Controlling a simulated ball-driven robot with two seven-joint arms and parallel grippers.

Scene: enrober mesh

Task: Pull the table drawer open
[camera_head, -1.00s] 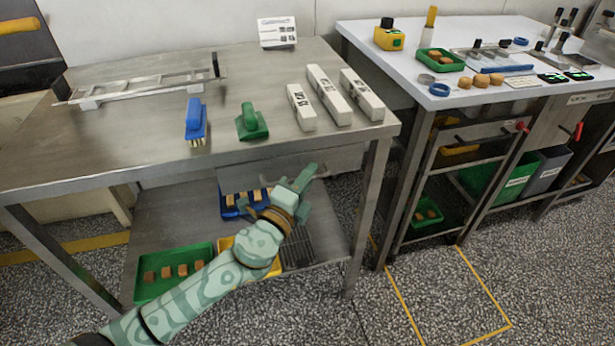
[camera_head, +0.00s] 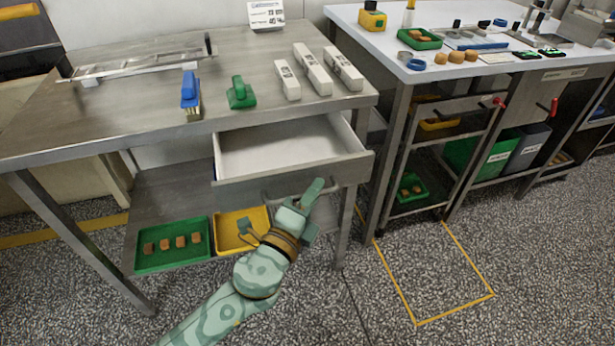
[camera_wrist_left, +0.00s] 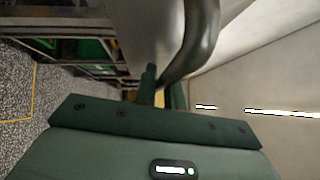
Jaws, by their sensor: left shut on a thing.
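The table drawer (camera_head: 290,148) stands well open under the steel table (camera_head: 120,132), and its pale inside is bare. Its front panel (camera_head: 345,172) carries a bar handle, largely covered by my gripper in the head view. My left gripper (camera_head: 314,194) is at the drawer front, shut on the handle. In the left wrist view the curved grey handle (camera_wrist_left: 192,45) runs between the fingers (camera_wrist_left: 162,90). My right gripper is not in view.
On the table lie a blue brush (camera_head: 190,95), a green scraper (camera_head: 240,93) and white boxes (camera_head: 313,70). The lower shelf holds a green tray (camera_head: 172,262) and a yellow tray (camera_head: 228,220). A second table (camera_head: 345,14) stands at right. Floor in front is clear.

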